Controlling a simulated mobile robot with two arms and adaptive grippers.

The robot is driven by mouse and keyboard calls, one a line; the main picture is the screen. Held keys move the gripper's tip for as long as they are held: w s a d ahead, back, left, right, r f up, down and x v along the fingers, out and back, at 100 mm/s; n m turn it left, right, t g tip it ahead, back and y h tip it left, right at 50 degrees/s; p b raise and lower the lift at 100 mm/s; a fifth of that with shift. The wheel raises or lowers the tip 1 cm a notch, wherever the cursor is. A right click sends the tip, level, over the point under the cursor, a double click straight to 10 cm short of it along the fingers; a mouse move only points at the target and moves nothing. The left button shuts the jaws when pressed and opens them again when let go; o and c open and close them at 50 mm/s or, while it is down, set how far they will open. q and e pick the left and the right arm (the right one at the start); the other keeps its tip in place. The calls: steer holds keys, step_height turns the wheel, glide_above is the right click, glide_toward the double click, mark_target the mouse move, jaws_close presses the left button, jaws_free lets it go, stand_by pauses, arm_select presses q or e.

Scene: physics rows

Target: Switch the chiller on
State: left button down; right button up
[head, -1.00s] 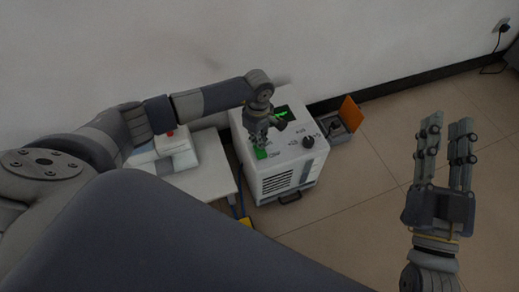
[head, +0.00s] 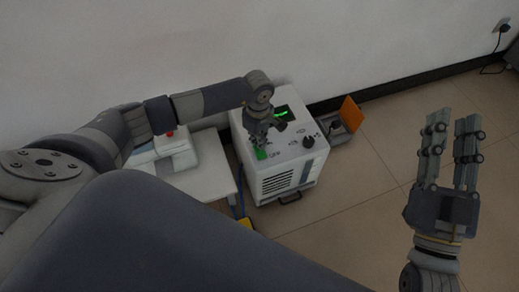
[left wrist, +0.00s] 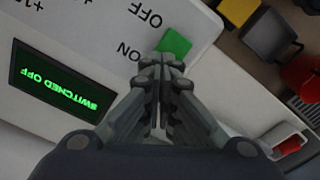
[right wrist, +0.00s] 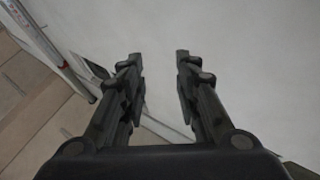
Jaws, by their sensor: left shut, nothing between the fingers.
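The chiller (head: 285,165) is a white box on the floor by the wall, with a dark display and a black knob (head: 308,141) on top. In the left wrist view its display (left wrist: 65,85) reads "SWITCHED OFF" in green. A green switch (left wrist: 174,43) sits between the printed words ON and OFF; it also shows in the head view (head: 261,154). My left gripper (head: 258,145) is shut and empty, its tips right at the switch's ON side; I cannot tell whether they touch it. My right gripper (head: 452,125) is open and empty, away to the right above the floor.
A small white table (head: 205,182) with a white device bearing a red button (head: 170,134) stands left of the chiller. A grey box with an orange lid (head: 350,113) is on the floor to its right. The tiled floor at right is clear.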

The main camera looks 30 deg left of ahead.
arm_select(q)
steer(key=shift+f+b, duration=0.4)
steer(key=shift+f, duration=0.1)
arm_select(e)
steer(key=shift+s+d+r+t+y, duration=0.1)
steer(key=shift+s+r+t, duration=0.25)
steer(key=shift+r, duration=0.15)
steer(key=shift+s+a+r+t+y, duration=0.1)
steer(key=shift+s+r+t, duration=0.15)
steer(key=shift+r+t, duration=0.25)
steer(key=shift+s+d+r+t+y, duration=0.1)
steer(key=shift+s+r+t, duration=0.2)
steer(key=shift+r, duration=0.25)
arm_select(q)
steer(key=shift+f, duration=0.15)
arm_select(e)
steer(key=shift+s+r+t, duration=0.45)
steer(key=shift+s+r, duration=0.15)
steer(key=shift+r, duration=0.05)
stand_by(0.6)
